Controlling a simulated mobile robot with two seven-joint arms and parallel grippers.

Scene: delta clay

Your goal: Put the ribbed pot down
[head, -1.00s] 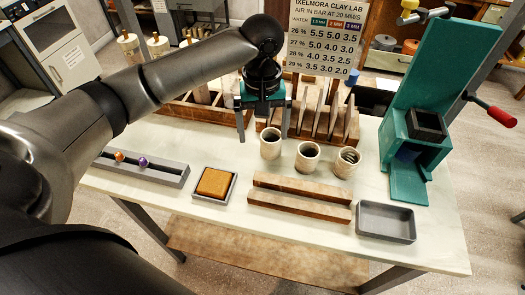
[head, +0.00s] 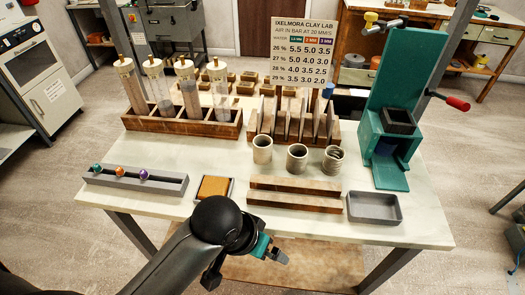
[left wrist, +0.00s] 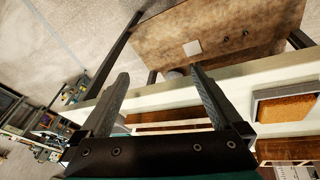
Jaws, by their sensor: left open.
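The ribbed pot (head: 333,160) is pale clay with raised coils. It stands upright on the white table, at the right end of a row of three pots. The smoother middle pot (head: 297,158) and left pot (head: 262,149) stand beside it, apart. My left gripper (head: 276,254) is below and in front of the table's front edge, away from the pots. In the left wrist view its two fingers (left wrist: 155,88) are spread with nothing between them. My right gripper is not in view.
Wooden rails (head: 295,194) lie in front of the pots. A grey tray (head: 374,208) and green press (head: 390,150) stand right. An orange sponge (head: 213,188) and ball rail (head: 135,180) are left. A slatted rack (head: 295,130) is behind. A lower shelf (head: 320,262) sits beneath.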

